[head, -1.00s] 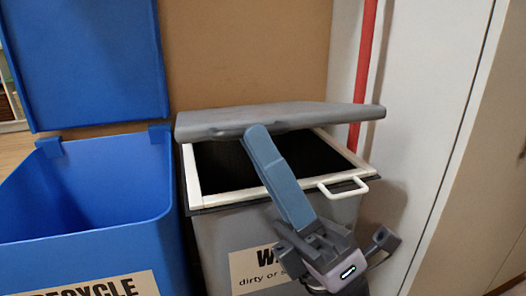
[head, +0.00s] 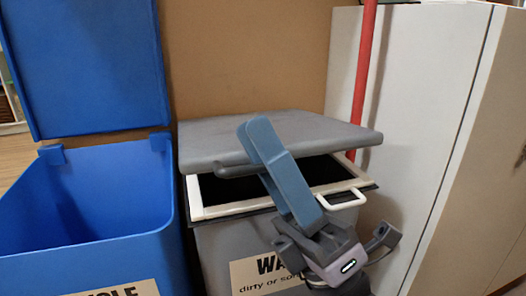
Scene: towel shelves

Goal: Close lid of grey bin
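The grey bin (head: 222,243) stands in the middle of the head view, with a white rim and a white handle (head: 343,198) at its front. Its grey lid (head: 335,134) is hinged at the back and partly lowered, its front edge above the rim. A dark gap into the bin shows under the lid. My gripper (head: 258,130) has two blue fingers lying close together, pointing up and back. They overlap the lid's front edge in view, and I cannot tell whether they touch it. No object shows between them.
A blue bin (head: 100,262) with its lid (head: 85,65) standing open is close on the left. A brown panel (head: 245,55) is behind. A red pole (head: 364,80) and a white cabinet (head: 425,120) stand at the right.

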